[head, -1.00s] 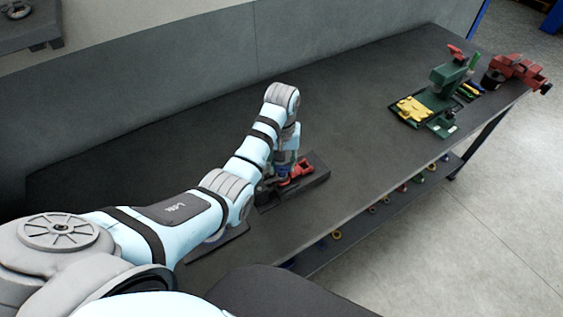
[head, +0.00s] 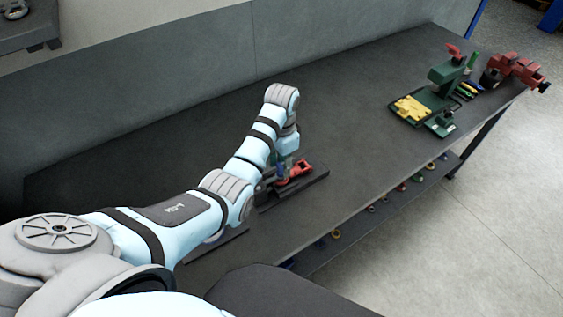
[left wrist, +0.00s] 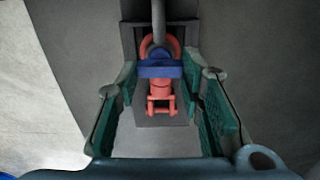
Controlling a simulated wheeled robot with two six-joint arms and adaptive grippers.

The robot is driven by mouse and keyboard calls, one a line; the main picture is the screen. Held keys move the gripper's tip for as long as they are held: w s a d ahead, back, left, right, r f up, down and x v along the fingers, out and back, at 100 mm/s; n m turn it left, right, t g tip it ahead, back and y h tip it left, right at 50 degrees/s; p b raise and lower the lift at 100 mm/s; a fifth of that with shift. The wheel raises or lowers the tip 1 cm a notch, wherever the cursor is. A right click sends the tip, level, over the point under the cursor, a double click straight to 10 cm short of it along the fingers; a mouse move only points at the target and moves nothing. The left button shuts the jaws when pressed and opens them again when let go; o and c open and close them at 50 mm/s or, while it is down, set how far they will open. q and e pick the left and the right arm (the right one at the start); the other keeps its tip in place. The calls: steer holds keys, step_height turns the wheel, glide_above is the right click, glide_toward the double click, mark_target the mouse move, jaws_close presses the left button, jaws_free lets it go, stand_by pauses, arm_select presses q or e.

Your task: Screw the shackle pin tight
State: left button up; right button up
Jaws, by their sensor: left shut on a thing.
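The shackle pin (left wrist: 160,70) appears to be the blue bar-shaped piece in the middle of the left wrist view. My left gripper (left wrist: 160,78), with green-padded fingers, is shut on it, one finger at each side. A red shackle-like part (left wrist: 160,90) shows around and below the blue piece, with a grey rod running up from it. In the head view, my left gripper (head: 283,171) points down beside red hardware (head: 297,173) on a dark base (head: 312,183). The pin's thread is hidden. My right gripper is out of view.
The long dark bench (head: 350,125) is clear between this base and the far end. There stand a green stand with a yellow part (head: 411,107) and a red vise (head: 518,69). A grey wall panel (head: 150,92) runs behind the bench. Several small coloured items lie on the shelf below.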

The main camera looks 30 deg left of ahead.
arm_select(q)
steer(key=m, duration=0.4)
steer(key=shift+w+r+m, duration=0.1)
steer(key=shift+r+m, duration=0.05)
steer(key=shift+m, duration=0.15)
steer(key=m, duration=0.9)
steer(key=shift+r+m, duration=0.1)
steer(key=shift+m, duration=1.9)
steer(key=o, duration=1.1)
steer(key=shift+s, duration=0.2)
steer(key=shift+o, duration=0.3)
steer(key=shift+s, duration=0.1)
